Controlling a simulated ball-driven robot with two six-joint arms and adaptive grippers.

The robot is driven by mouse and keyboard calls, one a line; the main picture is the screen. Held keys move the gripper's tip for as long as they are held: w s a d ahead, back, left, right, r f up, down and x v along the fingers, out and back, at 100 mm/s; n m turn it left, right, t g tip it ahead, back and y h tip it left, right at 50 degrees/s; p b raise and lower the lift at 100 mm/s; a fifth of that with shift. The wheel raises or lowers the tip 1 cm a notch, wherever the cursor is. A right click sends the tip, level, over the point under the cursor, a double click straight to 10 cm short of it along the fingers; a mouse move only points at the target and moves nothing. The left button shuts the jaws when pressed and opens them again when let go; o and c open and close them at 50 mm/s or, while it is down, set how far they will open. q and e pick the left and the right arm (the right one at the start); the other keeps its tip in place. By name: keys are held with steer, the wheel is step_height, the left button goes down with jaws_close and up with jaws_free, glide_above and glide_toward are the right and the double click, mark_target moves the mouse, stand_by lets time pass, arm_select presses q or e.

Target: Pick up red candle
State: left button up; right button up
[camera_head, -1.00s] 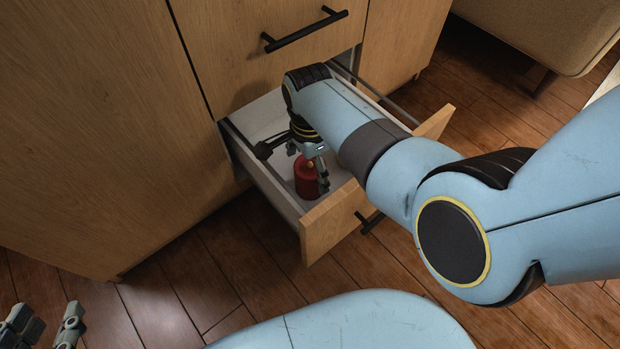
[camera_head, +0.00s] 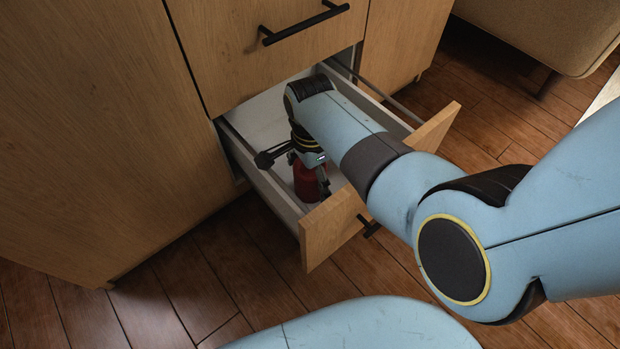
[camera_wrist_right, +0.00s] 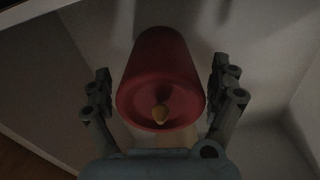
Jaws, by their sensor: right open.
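The red candle (camera_head: 306,181) stands in the open drawer, partly hidden by my right gripper and arm in the head view. In the right wrist view the red candle (camera_wrist_right: 160,72) shows its top and a yellowish tip, between the two fingers. My right gripper (camera_wrist_right: 165,105) is open, with one finger on each side of the candle. A gap shows on both sides of the candle in that view. In the head view my right gripper (camera_head: 308,170) points down into the drawer at the candle. My left gripper is not in view.
The open drawer (camera_head: 335,222) has a wooden front and pale walls close around my right gripper. A closed drawer front with a black handle (camera_head: 300,24) is above it. A beige piece of furniture (camera_head: 550,30) stands at the back right. Wooden floor lies in front.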

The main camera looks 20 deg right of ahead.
steer(key=c, duration=1.5)
steer(key=shift+o, duration=0.2)
